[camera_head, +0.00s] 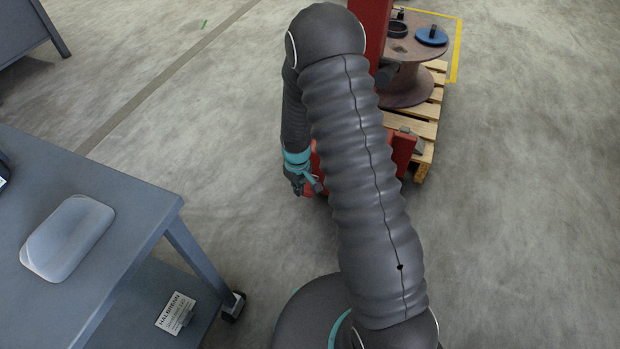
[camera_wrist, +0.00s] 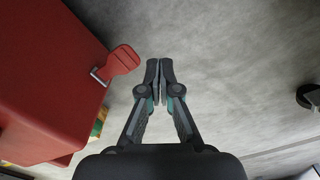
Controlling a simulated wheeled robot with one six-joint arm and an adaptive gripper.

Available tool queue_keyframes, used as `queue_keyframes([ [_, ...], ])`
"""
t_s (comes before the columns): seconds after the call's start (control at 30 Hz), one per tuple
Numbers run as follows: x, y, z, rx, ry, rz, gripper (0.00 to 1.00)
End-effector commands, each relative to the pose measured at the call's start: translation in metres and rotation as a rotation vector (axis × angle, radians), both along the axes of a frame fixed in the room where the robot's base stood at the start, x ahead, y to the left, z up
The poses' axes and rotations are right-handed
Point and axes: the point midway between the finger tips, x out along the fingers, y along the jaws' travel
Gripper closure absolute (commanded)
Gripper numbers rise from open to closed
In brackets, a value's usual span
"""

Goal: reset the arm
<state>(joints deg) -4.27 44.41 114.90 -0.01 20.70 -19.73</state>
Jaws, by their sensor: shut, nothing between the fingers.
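My gripper (camera_wrist: 160,78) is shut and empty in the wrist view, its two fingertips together over bare concrete floor. In the head view my gripper (camera_head: 305,188) hangs at the left of my arm, beside a red steel structure (camera_head: 402,150). My arm in its dark ribbed sleeve rises through the middle of the view, bends at the top and comes down on the left. It hides part of the red structure. In the wrist view a red body (camera_wrist: 45,75) with a red tab (camera_wrist: 122,62) lies to the left of the fingers, apart from them.
A steel reel (camera_head: 405,80) stands on a wooden pallet (camera_head: 432,130), with a blue disc (camera_head: 431,36) and a dark ring (camera_head: 397,30) on top. A grey table (camera_head: 150,205) with a pale rounded case (camera_head: 68,238) is at left. Floor at right is clear.

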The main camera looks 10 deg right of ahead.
Motion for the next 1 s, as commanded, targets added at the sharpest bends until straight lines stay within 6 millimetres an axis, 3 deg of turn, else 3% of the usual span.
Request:
queue_keyframes([
  [0.1,0.000,0.000,0.010,0.000,-0.001,0.000,1.00],
  [0.7,-0.002,0.000,0.009,0.000,0.011,-0.022,1.00],
  [0.77,-0.010,-0.001,0.009,-0.004,0.041,-0.048,1.00],
  [0.87,-0.038,-0.003,0.006,-0.015,0.125,-0.092,1.00],
  [1.0,-0.067,-0.005,0.033,-0.029,0.193,-0.152,1.00],
])
